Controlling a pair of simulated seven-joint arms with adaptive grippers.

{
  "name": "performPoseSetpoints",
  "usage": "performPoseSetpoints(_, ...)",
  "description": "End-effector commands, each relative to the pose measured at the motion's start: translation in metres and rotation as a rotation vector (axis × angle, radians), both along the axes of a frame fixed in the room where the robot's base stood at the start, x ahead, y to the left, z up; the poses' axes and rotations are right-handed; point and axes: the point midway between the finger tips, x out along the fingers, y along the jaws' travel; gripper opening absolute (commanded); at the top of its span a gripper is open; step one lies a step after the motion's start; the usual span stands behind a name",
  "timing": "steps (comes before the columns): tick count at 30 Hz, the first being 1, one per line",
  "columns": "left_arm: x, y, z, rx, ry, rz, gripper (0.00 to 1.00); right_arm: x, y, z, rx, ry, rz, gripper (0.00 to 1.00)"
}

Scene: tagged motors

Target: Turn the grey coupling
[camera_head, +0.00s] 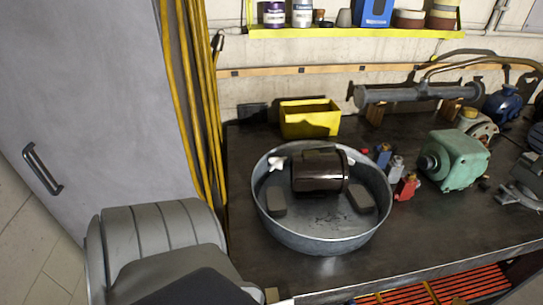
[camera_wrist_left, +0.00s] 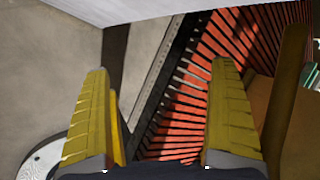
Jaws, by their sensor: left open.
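In the wrist view my left gripper (camera_wrist_left: 160,68) has its two yellow ridged fingers wide apart, with nothing between them. It points at an orange-red slatted surface and the grey floor, away from the worktop. No gripper shows in the head view. A green motor (camera_head: 458,160) stands on the right of the bench with a dark round shaft end facing left. A dark brown motor (camera_head: 320,172) lies in a round metal tub (camera_head: 322,243). I cannot make out for certain which part is the grey coupling.
A yellow bin (camera_head: 310,119) stands behind the tub. Small red (camera_head: 406,187), blue and white items stand between the tub and the green motor. A grey pipe assembly (camera_head: 420,93) lies at the back. The bench front (camera_head: 425,235) is clear. A grey cabinet (camera_head: 90,90) stands left.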

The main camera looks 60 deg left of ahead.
Motion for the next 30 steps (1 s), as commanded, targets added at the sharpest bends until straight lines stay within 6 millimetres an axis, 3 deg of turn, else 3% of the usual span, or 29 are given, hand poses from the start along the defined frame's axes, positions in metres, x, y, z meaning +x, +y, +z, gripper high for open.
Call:
performPoseSetpoints(7,0.038,-0.001,0.041,0.438,-0.075,-0.371,0.93,0.0,0.0,0.0,0.0,0.0,0.0,0.48)
performPoseSetpoints(16,0.074,-0.024,0.104,0.876,-0.241,-0.765,0.93,0.0,-0.001,0.0,-0.001,0.0,0.001,0.48)
performPoseSetpoints(23,0.07,-0.039,0.134,1.072,-0.364,-1.04,0.93,0.0,-0.002,0.0,-0.001,0.001,0.001,0.48)
performPoseSetpoints(30,0.042,-0.055,0.141,1.122,-0.469,-1.329,0.93,0.0,-0.002,0.0,-0.002,0.0,0.001,0.48)
